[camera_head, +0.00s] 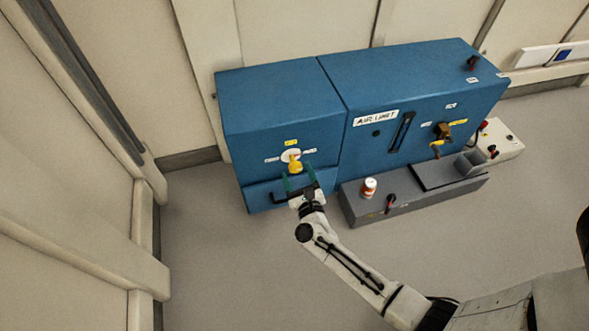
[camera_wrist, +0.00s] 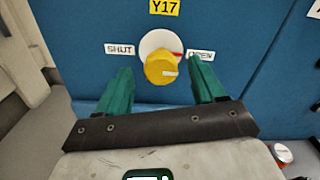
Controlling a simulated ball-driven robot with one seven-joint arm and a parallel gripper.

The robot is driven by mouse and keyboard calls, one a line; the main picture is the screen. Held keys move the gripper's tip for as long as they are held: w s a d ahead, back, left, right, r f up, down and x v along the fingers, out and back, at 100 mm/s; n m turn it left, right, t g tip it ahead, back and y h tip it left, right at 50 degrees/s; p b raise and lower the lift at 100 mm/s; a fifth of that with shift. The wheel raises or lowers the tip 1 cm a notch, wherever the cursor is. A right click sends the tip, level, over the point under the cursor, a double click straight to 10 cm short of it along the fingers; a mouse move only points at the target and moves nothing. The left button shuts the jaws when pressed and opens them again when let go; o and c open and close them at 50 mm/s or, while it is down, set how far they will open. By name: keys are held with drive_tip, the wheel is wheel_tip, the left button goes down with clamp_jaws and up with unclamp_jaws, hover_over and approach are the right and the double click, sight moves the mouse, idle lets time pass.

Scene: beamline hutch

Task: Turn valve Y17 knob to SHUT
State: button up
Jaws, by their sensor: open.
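The yellow Y17 knob (camera_wrist: 160,68) sits on a white round dial (camera_wrist: 153,42) on the blue cabinet front, below a yellow Y17 label (camera_wrist: 164,7). A SHUT label (camera_wrist: 120,50) is on its left and an OPEN label (camera_wrist: 201,55) on its right. A pale mark on the knob points right, toward OPEN, and a red mark shows on the dial's right side. My gripper (camera_wrist: 162,88) is open, its green fingers left and right of the knob, apart from it. In the head view the knob (camera_head: 295,166) shows just beyond my gripper (camera_head: 299,184).
A blue cabinet (camera_head: 410,75) marked AIR UNIT adjoins on the right, with a brass valve (camera_head: 441,140). The floor at left is clear.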

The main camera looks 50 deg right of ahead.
sight(296, 170)
drive_tip(key=shift+b+x, duration=0.45)
drive_tip(key=shift+x, duration=1.25)
drive_tip(key=shift+c, duration=0.5)
drive_tip(key=c, duration=0.9)
